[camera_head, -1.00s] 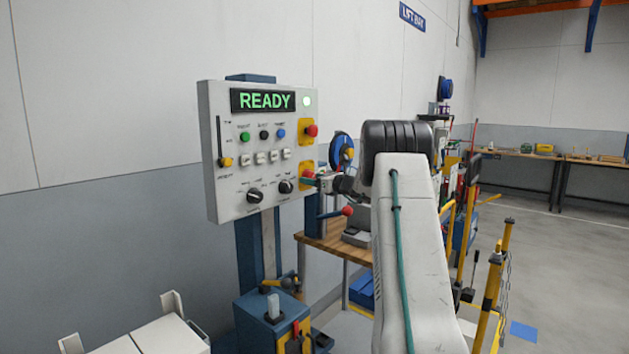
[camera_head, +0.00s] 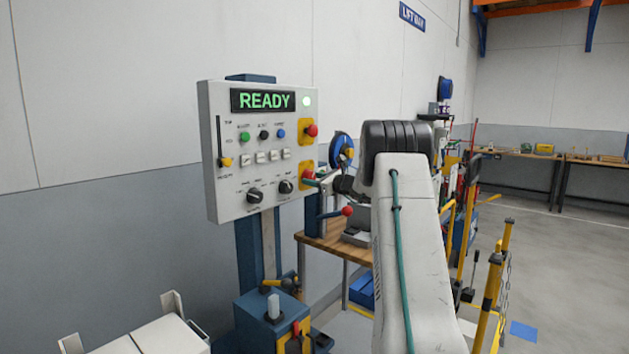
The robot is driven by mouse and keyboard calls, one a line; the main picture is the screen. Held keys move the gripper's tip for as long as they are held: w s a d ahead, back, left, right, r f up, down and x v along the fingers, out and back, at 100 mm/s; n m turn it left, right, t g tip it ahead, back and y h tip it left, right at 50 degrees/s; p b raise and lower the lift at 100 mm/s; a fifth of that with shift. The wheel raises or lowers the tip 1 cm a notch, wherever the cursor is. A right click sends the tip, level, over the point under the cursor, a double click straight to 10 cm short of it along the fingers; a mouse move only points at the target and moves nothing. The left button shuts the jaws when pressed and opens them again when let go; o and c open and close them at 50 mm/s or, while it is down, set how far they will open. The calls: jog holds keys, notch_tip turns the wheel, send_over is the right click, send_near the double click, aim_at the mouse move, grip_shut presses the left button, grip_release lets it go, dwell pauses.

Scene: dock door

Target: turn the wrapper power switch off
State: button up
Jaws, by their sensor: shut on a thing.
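The grey control panel (camera_head: 228,190) stands left of centre, with a lit green READY display (camera_head: 265,100). On its lower right corner is a red knob on a yellow plate, the power switch (camera_head: 307,174). My gripper (camera_head: 316,181) reaches in from the right and is shut on the red knob. The jaws are small here and partly cover the knob, so its exact angle is hard to read.
A red button (camera_head: 311,131) on another yellow plate sits just above. Two black dials (camera_head: 286,186) are close to the left. A wooden bench (camera_head: 330,240) with a vise stands behind my arm. Yellow posts (camera_head: 490,290) stand at the right.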

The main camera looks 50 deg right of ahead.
jog(key=n, duration=0.7)
jog(key=shift+r, duration=0.1)
jog(key=n, duration=0.4)
jog(key=shift+r+n, duration=0.1)
jog(key=shift+n, duration=1.9)
jog(key=o, duration=1)
jog(key=shift+s+d, duration=0.1)
jog(key=s, duration=0.7)
jog(key=shift+s+d, duration=0.25)
